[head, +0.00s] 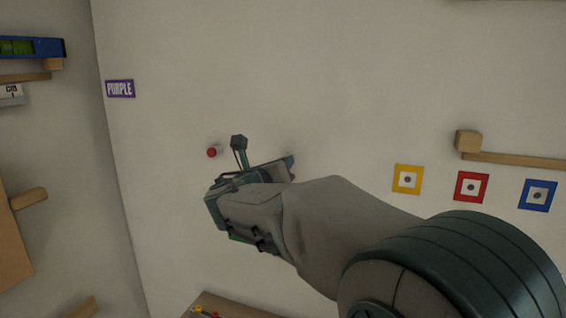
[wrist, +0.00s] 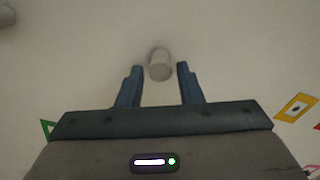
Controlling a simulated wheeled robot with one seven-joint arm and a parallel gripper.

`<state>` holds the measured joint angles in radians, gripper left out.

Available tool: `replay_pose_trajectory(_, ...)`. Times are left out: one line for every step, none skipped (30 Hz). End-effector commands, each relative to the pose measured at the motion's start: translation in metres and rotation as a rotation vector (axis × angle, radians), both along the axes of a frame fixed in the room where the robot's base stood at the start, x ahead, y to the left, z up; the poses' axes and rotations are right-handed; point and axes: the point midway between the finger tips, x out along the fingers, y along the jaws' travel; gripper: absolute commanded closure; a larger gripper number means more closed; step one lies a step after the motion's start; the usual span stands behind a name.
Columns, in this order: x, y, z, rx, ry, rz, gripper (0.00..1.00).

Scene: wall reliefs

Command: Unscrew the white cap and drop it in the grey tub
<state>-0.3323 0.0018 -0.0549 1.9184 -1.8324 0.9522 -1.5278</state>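A pale, whitish cylinder (wrist: 159,64), which looks like the white cap, sticks out from the wall in the wrist view. It lies between the tips of my gripper (wrist: 160,70), near their far end. The two blue fingers are apart, with a gap on each side of the cylinder, so the gripper is open and holds nothing. In the head view my gripper (head: 246,198) is close to the wall and hides the cylinder. The grey tub is not seen in either view.
A red-tipped knob (head: 213,152) sticks out left of my gripper. Yellow (head: 407,191), red (head: 459,187) and blue (head: 525,195) square frames sit on the wall at right, below a wooden ledge (head: 515,161). A purple sign (head: 120,89) hangs at left.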

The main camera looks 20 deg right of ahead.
Motion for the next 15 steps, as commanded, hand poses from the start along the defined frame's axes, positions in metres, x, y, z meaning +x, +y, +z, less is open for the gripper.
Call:
replay_pose_trajectory(0.0,0.0,-0.0025,0.013,-0.011,0.0,0.67)
replay_pose_trajectory(0.0,-0.0001,-0.0039,0.028,-0.021,0.0,0.67)
replay_pose_trajectory(-0.0001,-0.0001,-0.0055,0.054,-0.041,0.001,0.67)
replay_pose_trajectory(-0.0001,0.0,-0.0062,0.077,-0.058,0.001,0.67)
replay_pose_trajectory(-0.0001,0.0,-0.0069,0.102,-0.077,0.001,0.67)
replay_pose_trajectory(-0.0001,0.0,-0.0071,0.134,-0.101,0.001,0.67)
replay_pose_trajectory(-0.0002,0.0001,-0.0069,0.16,-0.12,0.001,0.67)
replay_pose_trajectory(-0.0002,-0.0001,-0.0071,0.185,-0.137,0.001,0.67)
replay_pose_trajectory(-0.0002,-0.0002,-0.0069,0.217,-0.162,0.0,0.67)
replay_pose_trajectory(-0.0002,-0.0003,-0.0068,0.242,-0.18,0.0,0.67)
replay_pose_trajectory(-0.0003,-0.0003,-0.0071,0.267,-0.197,0.0,0.67)
replay_pose_trajectory(-0.0002,-0.0004,-0.0065,0.3,-0.221,0.0,0.67)
replay_pose_trajectory(-0.0001,-0.0003,-0.006,0.32,-0.237,0.0,0.67)
replay_pose_trajectory(-0.0001,-0.0002,-0.0058,0.341,-0.251,0.0,0.67)
replay_pose_trajectory(0.0,-0.0002,-0.0048,0.363,-0.266,-0.001,0.67)
